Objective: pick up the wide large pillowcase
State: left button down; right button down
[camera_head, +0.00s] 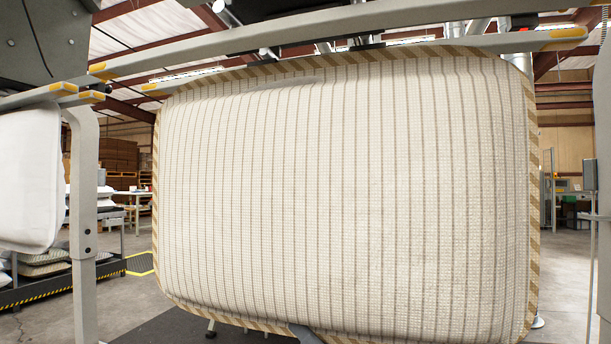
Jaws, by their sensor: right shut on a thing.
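The wide large pillowcase (345,190) fills the middle of the head view. It is cream with thin brown vertical stripes and a tan-and-brown striped border. It is upright, broad side towards me, with its top edge close to grey bars (300,28) with yellow ends. My right gripper is shut on the pillowcase, but its fingers are hard to make out against the cloth and the bars. I cannot make out my left gripper in this view.
A grey post (85,225) stands left of the pillowcase, and a white pillow (30,175) hangs beyond it. A low rack with more pillows (42,262) is at the lower left. Open floor (565,270) shows at the right.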

jog(key=shift+f, duration=0.1)
dwell(0.3)
notch_tip(320, 180, down, 6)
jog(key=b, duration=0.4)
dwell(0.7)
jog(key=s+a+f+b, duration=0.1)
jog(key=s+a+b, duration=0.1)
jog(key=s, duration=0.7)
jog(key=s+a+f+b, duration=0.1)
jog(key=s+a+b, duration=0.2)
jog(key=s, duration=0.7)
jog(key=shift+a+f, duration=0.35)
jog(key=shift+a, duration=0.25)
dwell(0.5)
